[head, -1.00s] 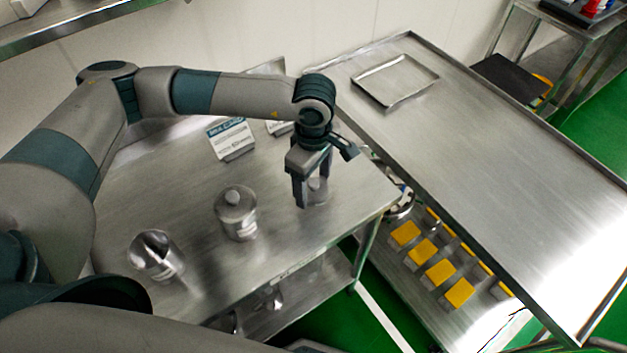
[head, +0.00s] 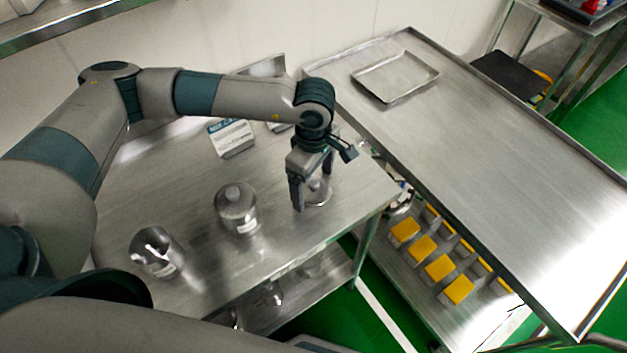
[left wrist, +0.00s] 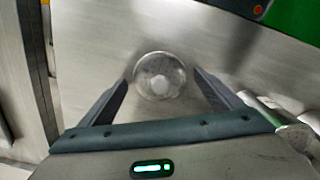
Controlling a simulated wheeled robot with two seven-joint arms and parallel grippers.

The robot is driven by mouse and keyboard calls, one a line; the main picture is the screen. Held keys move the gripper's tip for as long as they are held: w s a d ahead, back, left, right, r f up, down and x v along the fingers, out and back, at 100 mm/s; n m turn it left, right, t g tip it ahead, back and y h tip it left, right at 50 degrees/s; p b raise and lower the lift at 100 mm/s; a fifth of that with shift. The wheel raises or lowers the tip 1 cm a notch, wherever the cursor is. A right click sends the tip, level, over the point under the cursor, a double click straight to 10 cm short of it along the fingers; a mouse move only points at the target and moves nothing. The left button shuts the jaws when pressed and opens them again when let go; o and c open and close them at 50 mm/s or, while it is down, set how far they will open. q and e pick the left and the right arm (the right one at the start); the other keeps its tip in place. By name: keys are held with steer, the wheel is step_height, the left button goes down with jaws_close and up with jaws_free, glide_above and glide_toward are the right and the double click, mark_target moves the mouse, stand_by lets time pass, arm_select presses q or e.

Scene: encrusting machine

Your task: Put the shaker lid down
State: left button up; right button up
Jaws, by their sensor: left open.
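The shaker lid (head: 319,191), a shiny round disc with a small knob, rests on the steel table near its right end. In the left wrist view the lid (left wrist: 160,68) lies between the two fingers, with a gap on each side. My left gripper (head: 313,187) points down over it, open, fingers apart and not touching it as far as I can see. The near finger hides part of the lid in the head view. My right gripper is not in view.
A closed metal canister (head: 238,212) and an open metal cup (head: 155,254) stand left of the gripper on the table. A white labelled box (head: 231,138) stands behind. An empty tray (head: 395,77) lies on the long bench to the right.

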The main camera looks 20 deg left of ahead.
mark_target(314, 182)
arm_select(q)
steer(key=shift+r, duration=0.1)
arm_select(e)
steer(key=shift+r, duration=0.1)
arm_select(q)
steer(key=shift+r, duration=0.3)
step_height(314, 182, up, 7)
steer(key=b, duration=0.3)
steer(key=shift+r+b, duration=0.55)
steer(key=shift+r, duration=1.7)
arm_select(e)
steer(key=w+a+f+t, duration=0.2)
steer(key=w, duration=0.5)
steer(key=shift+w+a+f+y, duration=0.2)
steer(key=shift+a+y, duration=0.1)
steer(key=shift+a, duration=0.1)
